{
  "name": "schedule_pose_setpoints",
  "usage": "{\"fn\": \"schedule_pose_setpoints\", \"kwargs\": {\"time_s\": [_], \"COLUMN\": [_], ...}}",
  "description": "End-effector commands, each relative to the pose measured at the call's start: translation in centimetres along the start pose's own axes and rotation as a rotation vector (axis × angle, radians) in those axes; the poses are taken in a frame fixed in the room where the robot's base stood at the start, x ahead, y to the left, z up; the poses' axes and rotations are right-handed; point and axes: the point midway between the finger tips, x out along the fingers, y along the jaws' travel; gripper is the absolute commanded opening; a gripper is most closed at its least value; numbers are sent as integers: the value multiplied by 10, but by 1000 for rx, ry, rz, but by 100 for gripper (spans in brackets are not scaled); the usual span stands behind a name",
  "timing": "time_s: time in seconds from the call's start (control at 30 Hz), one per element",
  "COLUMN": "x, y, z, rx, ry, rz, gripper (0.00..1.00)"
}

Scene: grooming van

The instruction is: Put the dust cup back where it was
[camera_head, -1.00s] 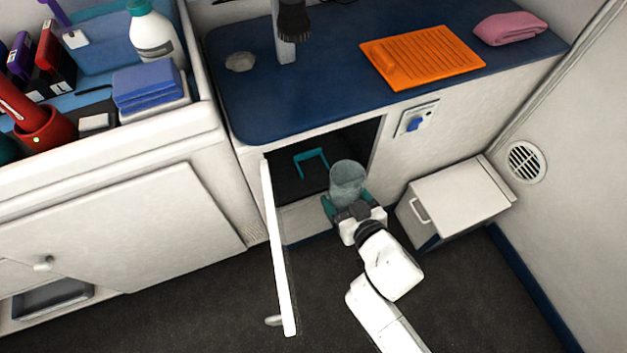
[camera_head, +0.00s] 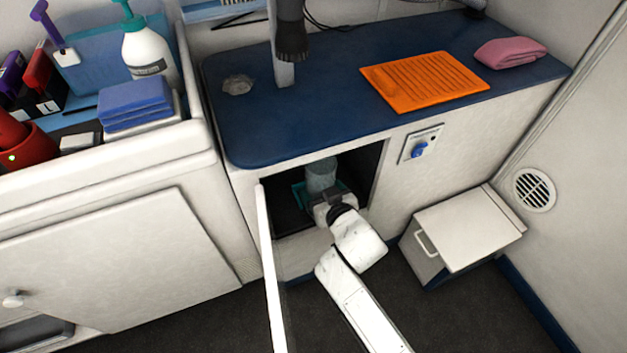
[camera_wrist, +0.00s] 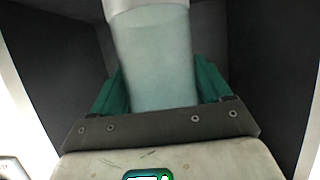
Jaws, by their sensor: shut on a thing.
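The dust cup (camera_head: 321,176) is a translucent grey-green cylinder with a pale end, inside the open cabinet under the blue counter. In the wrist view the dust cup (camera_wrist: 158,60) stands between the teal fingers of my gripper (camera_wrist: 160,88). My gripper (camera_head: 320,192) is shut on the cup and reaches through the cabinet opening. I cannot tell whether the cup touches the bracket or the cabinet floor.
The white cabinet door (camera_head: 268,262) stands open just left of my arm. The dark cabinet walls (camera_wrist: 262,60) are close on both sides. A white bin (camera_head: 462,232) stands to the right. A blue knob (camera_head: 420,149) is on the cabinet front. The dark floor is clear in front.

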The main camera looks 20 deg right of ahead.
Motion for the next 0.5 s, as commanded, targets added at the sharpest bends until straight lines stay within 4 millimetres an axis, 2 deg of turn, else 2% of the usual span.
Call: {"fn": "schedule_pose_setpoints", "kwargs": {"time_s": [0.23,0.43,0.5], "x": [19,47,49], "y": [0,0,0], "z": [-8,-19,-6], "rx": [0,2,-1], "ry": [1,3,-1], "rz": [1,1,0], "gripper": [47,47,47]}}
